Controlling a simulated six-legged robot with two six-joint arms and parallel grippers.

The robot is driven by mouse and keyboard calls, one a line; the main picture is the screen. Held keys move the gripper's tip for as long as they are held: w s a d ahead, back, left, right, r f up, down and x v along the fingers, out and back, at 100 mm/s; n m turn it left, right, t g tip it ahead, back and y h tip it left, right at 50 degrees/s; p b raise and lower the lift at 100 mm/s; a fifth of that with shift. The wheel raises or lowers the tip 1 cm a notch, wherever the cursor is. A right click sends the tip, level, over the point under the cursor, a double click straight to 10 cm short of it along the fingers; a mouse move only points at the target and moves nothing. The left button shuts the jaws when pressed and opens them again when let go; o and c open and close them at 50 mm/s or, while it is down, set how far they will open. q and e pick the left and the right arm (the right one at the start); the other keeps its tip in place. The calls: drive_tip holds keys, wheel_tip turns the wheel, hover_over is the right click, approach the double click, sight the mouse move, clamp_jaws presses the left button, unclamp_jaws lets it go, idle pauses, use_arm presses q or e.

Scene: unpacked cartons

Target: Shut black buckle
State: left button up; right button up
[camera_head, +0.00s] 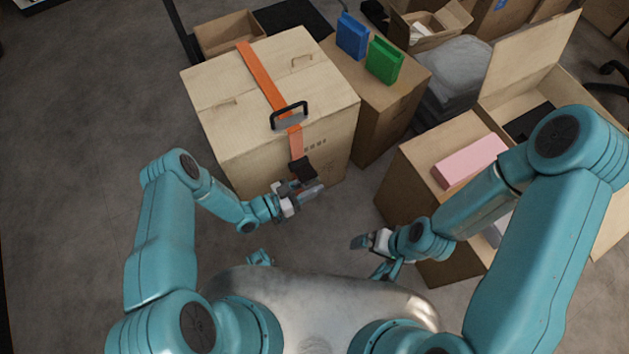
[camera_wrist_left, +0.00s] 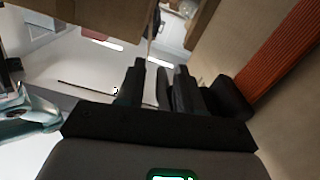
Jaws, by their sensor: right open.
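A large closed carton (camera_head: 225,140) stands at the left with an orange strap (camera_head: 262,80) over its top and down its front. A black buckle frame (camera_head: 289,115) with a grey plate stands at the carton's top front edge on the strap. A dark block (camera_head: 303,168) sits lower on the strap; in the left wrist view a dark block (camera_wrist_left: 231,98) is beside the orange strap (camera_wrist_left: 285,68). My left gripper (camera_head: 305,192) is just below and in front of that block, its fingers (camera_wrist_left: 160,85) apart; contact is unclear. My right gripper (camera_head: 362,242) is open and empty, away from the carton.
A brown carton (camera_head: 375,115) behind at the right carries a blue box (camera_head: 352,36) and a green box (camera_head: 384,61). An open carton (camera_head: 410,170) with a pink box (camera_head: 470,160) stands at the right. Grey floor (camera_head: 80,150) is free at the left.

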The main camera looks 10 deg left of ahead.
use_arm(q)
drive_tip(key=shift+f, duration=0.1)
clamp_jaws()
